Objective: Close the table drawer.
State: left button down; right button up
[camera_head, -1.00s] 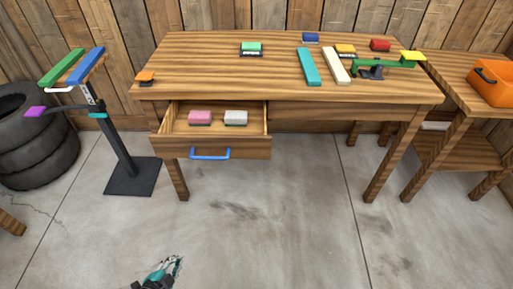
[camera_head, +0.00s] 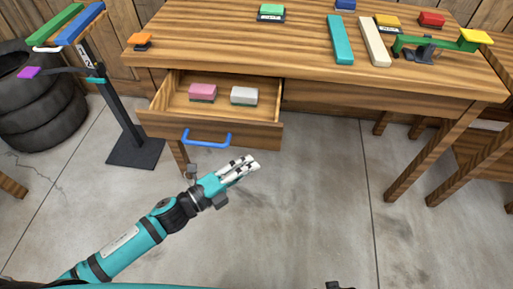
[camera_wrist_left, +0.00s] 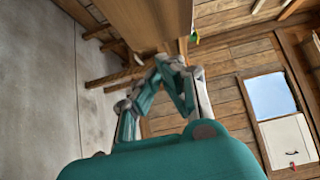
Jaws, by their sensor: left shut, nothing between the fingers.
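The table drawer (camera_head: 220,128) is pulled open at the left part of the wooden table (camera_head: 290,60). It has a blue handle (camera_head: 207,137) on its front. A pink block (camera_head: 203,91) and a white block (camera_head: 244,95) lie inside. My left gripper (camera_head: 250,165) is shut and empty, in front of the drawer, below and to the right of the handle and apart from it. The left wrist view shows the gripper's fingers (camera_wrist_left: 172,65) close together, with a wooden surface above them. My right gripper is not clearly shown.
A green block, a teal bar (camera_head: 341,40), a cream bar (camera_head: 375,42) and a green balance (camera_head: 435,43) stand on the tabletop. A black stand (camera_head: 125,115) and stacked tyres (camera_head: 40,100) are at the left. The floor before the drawer is clear.

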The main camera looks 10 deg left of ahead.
pick_arm(q)
jog(key=w, duration=0.1)
jog(key=w+d, duration=0.1)
jog(key=w, duration=0.3)
jog(key=shift+w+d, duration=0.15)
jog(key=shift+d, duration=0.2)
jog(key=shift+w, duration=0.1)
pick_arm(e)
jog(key=shift+w+r, duration=0.15)
jog(key=shift+w, duration=0.15)
pick_arm(q)
jog(key=shift+w, duration=0.1)
